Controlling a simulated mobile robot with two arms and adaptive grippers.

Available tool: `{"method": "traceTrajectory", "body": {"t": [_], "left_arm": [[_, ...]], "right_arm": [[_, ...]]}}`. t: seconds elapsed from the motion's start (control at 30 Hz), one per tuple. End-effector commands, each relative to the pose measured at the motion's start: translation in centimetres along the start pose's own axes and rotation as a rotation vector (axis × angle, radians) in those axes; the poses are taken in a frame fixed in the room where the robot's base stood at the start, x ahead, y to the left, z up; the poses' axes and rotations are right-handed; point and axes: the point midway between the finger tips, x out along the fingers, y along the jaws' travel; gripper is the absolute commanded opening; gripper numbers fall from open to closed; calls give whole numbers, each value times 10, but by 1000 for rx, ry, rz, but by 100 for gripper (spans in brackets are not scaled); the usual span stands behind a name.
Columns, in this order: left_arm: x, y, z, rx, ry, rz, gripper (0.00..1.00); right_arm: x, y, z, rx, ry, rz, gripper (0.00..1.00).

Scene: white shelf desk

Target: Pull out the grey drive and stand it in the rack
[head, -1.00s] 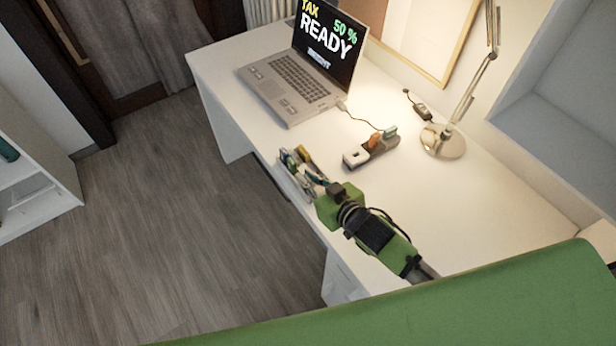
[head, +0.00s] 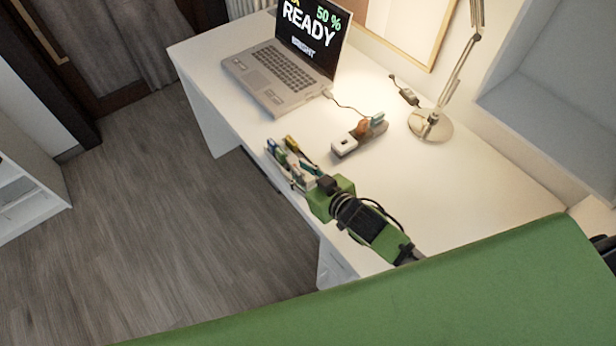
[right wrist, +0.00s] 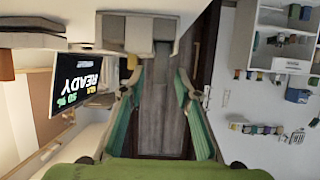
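A dark grey hub (head: 374,139) lies on the white desk, with an orange drive (head: 362,127), a teal drive (head: 377,119) and a pale block (head: 345,146) on it. I cannot clearly pick out the grey drive; it is too small to tell. I cannot make out a rack for certain either. My right gripper (head: 282,148) is over the desk's front edge, left of the hub and apart from it. In the right wrist view my right gripper (right wrist: 158,82) has its teal-padded fingers spread, with only floor showing between them. My left gripper is not in view.
An open laptop (head: 275,80) stands at the desk's far end, with a cable running toward the hub. A lamp base (head: 430,125) is behind and right of the hub. The white desk (head: 470,190) is clear to the right. A wall shelf (head: 550,100) overhangs the back right.

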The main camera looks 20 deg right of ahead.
Motion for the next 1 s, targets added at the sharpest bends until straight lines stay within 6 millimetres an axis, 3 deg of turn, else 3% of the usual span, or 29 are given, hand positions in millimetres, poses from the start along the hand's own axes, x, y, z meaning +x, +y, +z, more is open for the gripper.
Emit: {"method": "traceTrajectory", "body": {"t": [0.5,0.7,1.0], "left_arm": [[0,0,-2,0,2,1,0],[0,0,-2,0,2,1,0],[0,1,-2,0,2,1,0]], "right_arm": [[-96,0,1,0,-2,-1,30],[-112,0,0,-1,-1,0,30],[-114,0,0,-1,0,0,30]]}}
